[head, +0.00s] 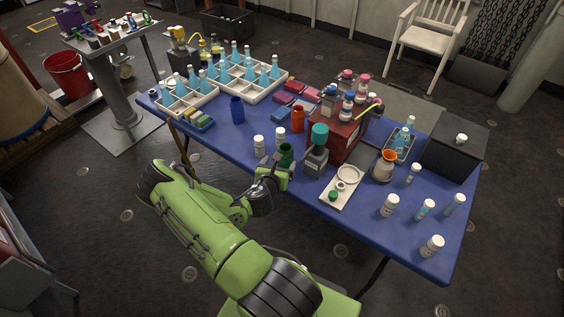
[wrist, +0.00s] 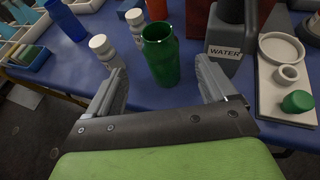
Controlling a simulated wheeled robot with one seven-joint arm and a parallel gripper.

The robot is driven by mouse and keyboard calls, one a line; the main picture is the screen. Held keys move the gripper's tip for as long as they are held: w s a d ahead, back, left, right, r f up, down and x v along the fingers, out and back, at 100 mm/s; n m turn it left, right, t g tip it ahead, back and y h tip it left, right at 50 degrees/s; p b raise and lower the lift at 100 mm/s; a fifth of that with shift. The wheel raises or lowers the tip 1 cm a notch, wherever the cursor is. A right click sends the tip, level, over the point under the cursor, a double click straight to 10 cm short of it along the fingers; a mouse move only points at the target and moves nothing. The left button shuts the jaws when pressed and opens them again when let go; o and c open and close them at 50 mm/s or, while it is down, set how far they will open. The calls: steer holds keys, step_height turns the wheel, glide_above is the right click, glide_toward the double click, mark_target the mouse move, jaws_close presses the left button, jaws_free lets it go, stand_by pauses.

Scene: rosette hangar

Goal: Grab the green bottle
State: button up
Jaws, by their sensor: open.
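The green bottle (wrist: 161,56) stands upright on the blue table, close to its front edge. It is an open-topped, dark green bottle. In the head view the green bottle (head: 286,153) is partly hidden by my gripper (head: 275,177). In the wrist view my gripper (wrist: 166,92) is open, with one finger to the left and one to the right of the bottle's lower part. The bottle stands just beyond the fingertips, roughly centred between them. Nothing is held.
Two white-capped bottles (wrist: 104,50) stand just left of the green bottle. A grey container labelled WATER (wrist: 226,45) stands close on its right, beside a white tray (wrist: 273,102). An orange-red bottle (head: 298,118) and a blue bottle (head: 237,110) stand farther back on the blue table (head: 330,215).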

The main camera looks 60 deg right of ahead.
mark_target(286, 153)
steer(key=x, duration=0.9)
steer(key=shift+d, duration=0.1)
steer(key=shift+r+p, duration=0.1)
steer(key=shift+p, duration=0.2)
steer(key=c, duration=1)
